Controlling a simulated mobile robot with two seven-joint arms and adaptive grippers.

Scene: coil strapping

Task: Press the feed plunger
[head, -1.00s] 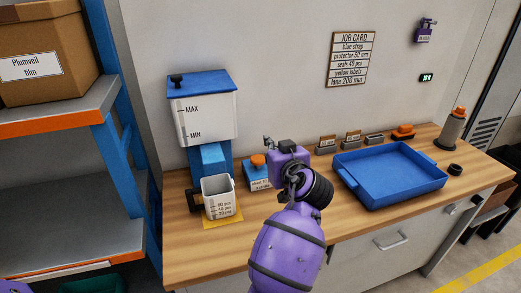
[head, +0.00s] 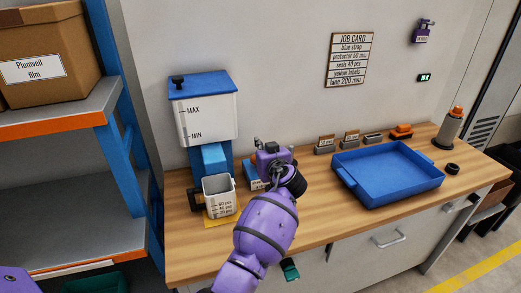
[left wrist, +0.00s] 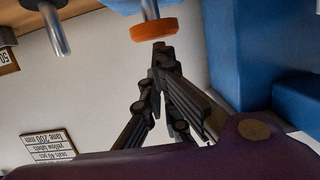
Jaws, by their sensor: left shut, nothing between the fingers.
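The feed plunger (left wrist: 154,29) shows in the left wrist view as an orange disc on a metal stem that runs to a blue block. In the head view my left gripper (head: 268,158) covers the disc. Part of the blue unit's base (head: 255,185) shows beside it. My left gripper's fingers (left wrist: 160,47) are shut with nothing between them. Their tips are right at the disc's face; I cannot tell whether they touch it. A white cup (head: 219,197) stands under the blue and white hopper (head: 205,115). My right gripper is not in view.
A blue tray (head: 405,204) lies on the wooden bench (head: 330,228) to the right. Small labelled holders (head: 325,147) stand behind it. A blue shelf post (head: 120,130) rises at the left. A job card (head: 348,60) hangs on the wall. The bench between gripper and tray is clear.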

